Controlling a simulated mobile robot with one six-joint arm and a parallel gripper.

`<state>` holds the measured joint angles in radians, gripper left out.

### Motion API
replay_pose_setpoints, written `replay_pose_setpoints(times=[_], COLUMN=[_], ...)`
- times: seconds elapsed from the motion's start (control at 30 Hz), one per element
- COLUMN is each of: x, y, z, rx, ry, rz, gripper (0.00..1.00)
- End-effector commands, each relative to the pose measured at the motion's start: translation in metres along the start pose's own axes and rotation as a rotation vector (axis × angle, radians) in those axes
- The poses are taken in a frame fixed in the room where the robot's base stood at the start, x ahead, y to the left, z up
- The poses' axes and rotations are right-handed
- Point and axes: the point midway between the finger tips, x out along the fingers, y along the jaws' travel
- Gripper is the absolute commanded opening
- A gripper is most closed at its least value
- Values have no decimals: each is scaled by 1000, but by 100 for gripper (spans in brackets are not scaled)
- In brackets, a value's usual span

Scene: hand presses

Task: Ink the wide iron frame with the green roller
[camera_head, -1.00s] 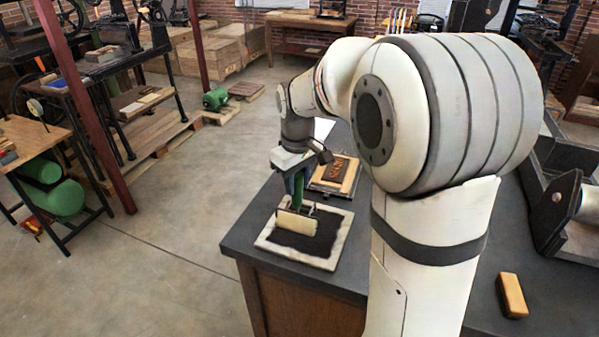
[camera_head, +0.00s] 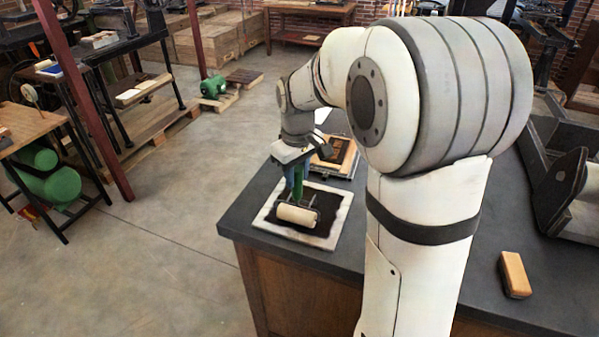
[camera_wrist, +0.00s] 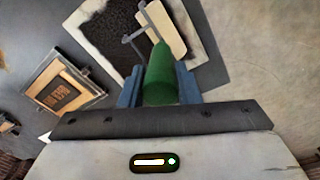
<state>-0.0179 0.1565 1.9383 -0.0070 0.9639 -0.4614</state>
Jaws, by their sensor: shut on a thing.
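The green roller, with a green handle (camera_head: 298,186) and a pale cream cylinder (camera_head: 297,215), is upright in my gripper (camera_head: 295,165). My gripper is shut on the handle, which also shows in the wrist view (camera_wrist: 160,78). The cylinder is over the black patch of the ink slab (camera_head: 262,219), which has a white border; whether it touches is hard to tell. The wide iron frame (camera_head: 343,172) lies behind the slab, partly hidden by my arm, with a wooden block and dark lettering inside. In the wrist view the frame (camera_wrist: 33,98) is at the left.
The dark bench top (camera_head: 240,215) ends just left of the slab. A wood-topped block (camera_head: 515,275) lies at the right, near a dark press (camera_head: 565,195). My arm covers the middle of the bench. Open floor is to the left.

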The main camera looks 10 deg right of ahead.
Motion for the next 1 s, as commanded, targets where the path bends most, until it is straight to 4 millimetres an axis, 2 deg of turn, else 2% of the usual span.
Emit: replay_pose_setpoints(times=[1.0], x=[7], y=[1], z=[1], rx=[2], ry=[1], rz=[1], gripper=[9])
